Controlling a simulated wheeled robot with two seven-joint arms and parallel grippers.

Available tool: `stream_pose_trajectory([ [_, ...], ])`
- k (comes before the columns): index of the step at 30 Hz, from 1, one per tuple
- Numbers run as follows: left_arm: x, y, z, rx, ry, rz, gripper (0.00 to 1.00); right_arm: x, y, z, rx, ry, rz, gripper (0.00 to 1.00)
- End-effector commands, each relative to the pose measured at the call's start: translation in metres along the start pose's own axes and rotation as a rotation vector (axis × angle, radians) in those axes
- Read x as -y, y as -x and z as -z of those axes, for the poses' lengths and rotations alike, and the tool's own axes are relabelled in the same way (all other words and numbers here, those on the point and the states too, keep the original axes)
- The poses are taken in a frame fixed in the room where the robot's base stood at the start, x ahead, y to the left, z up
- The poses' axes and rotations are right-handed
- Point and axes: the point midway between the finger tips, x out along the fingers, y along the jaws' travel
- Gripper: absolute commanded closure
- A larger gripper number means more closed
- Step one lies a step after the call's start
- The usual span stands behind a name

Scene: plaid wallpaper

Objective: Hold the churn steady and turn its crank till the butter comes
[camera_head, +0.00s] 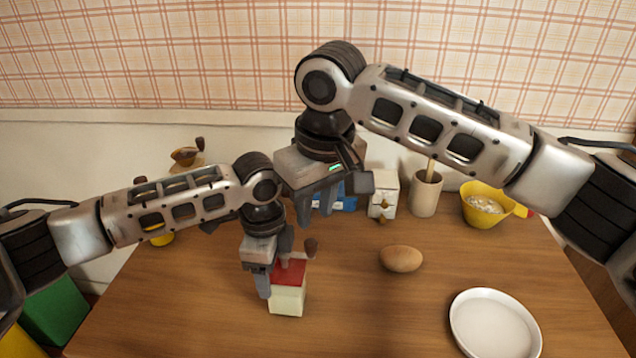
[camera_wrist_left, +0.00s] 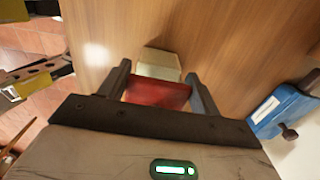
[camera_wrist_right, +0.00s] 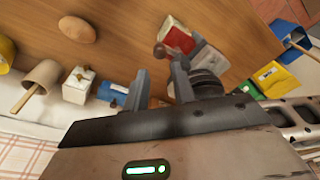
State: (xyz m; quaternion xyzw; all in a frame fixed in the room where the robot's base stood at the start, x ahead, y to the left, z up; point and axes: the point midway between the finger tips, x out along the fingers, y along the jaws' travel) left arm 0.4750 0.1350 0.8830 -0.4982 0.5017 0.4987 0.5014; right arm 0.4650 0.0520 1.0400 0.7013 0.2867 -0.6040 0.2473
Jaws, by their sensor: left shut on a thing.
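The churn is a small box with a cream body (camera_head: 287,302) and a red top (camera_head: 289,272), upright on the wooden table. Its dark brown crank knob (camera_head: 311,247) stands up at the right of the top and shows in the right wrist view (camera_wrist_right: 160,50). My left gripper (camera_head: 273,268) is shut on the churn; in the left wrist view its fingers flank the red top (camera_wrist_left: 158,94). My right gripper (camera_head: 316,208) points down beyond the knob, apart from it. Its fingers are parted by a narrow, empty gap (camera_wrist_right: 158,78).
Along the back stand a blue box (camera_head: 347,203), a white box (camera_head: 384,200), a cup with a wooden handle (camera_head: 425,196) and a yellow bowl (camera_head: 478,212). A brown oval thing (camera_head: 401,259) and a white plate (camera_head: 495,325) lie right. The front middle is clear.

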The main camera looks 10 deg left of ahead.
Motion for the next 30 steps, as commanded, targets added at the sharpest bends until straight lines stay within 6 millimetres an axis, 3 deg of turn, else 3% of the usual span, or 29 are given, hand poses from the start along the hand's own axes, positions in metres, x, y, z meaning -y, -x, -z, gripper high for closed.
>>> stream_pose_trajectory([
  [3,0.001,0.001,0.0,-0.001,0.0,0.002,0.71,0.0,-0.024,-0.001,0.002,-0.001,0.0,0.74],
  [10,0.001,0.001,0.0,-0.001,0.0,0.002,0.71,0.0,-0.057,0.0,0.001,0.0,0.0,0.74],
  [16,0.001,0.001,0.0,-0.001,0.0,0.002,0.71,0.0,-0.069,0.0,-0.001,0.001,0.0,0.74],
  [24,0.001,0.001,0.0,-0.001,0.0,0.002,0.71,0.0,-0.07,0.0,-0.001,0.002,0.001,0.74],
  [27,0.001,0.001,0.0,-0.001,0.0,0.002,0.71,0.0,-0.07,0.0,-0.001,0.002,0.001,1.0],
  [30,0.001,0.001,0.0,-0.001,0.0,0.002,0.71,0.0,-0.07,0.0,-0.001,0.002,0.001,1.0],
])
